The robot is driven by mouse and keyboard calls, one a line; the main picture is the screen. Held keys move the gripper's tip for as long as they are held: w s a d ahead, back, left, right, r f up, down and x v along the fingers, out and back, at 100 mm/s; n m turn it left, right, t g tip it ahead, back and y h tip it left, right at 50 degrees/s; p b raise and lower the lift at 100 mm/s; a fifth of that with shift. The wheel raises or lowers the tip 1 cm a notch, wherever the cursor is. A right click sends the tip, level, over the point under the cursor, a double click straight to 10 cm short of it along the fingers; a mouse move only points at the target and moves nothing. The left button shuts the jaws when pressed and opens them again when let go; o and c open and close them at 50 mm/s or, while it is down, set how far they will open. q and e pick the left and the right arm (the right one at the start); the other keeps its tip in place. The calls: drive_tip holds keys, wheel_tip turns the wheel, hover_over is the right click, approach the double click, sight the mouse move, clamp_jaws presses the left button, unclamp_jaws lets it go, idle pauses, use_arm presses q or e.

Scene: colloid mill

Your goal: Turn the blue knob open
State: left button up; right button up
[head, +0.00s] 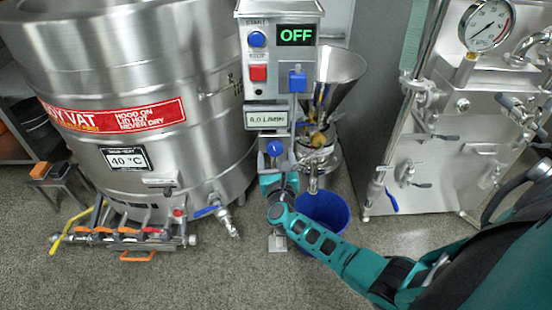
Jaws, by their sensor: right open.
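A round blue knob (275,148) sits low on the front of the grey control column (278,90), below a label that seems to read "8.0 L/min". My right arm reaches in from the right, and its open gripper (278,180) is at the column just below the knob. The gripper looks empty, and I cannot tell whether it touches the column. The display (296,35) on the column reads OFF. My left gripper is not in view.
A large steel vat (130,75) stands left, with a blue-handled valve (206,211) low on it. A blue bucket (328,213) is on the floor beside my right arm. A steel cabinet with a gauge (487,24) stands right.

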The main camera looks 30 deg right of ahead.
drive_tip(key=shift+w+d, duration=0.25)
drive_tip(key=shift+w, duration=0.15)
drive_tip(key=c, duration=1)
drive_tip(key=shift+c, duration=0.2)
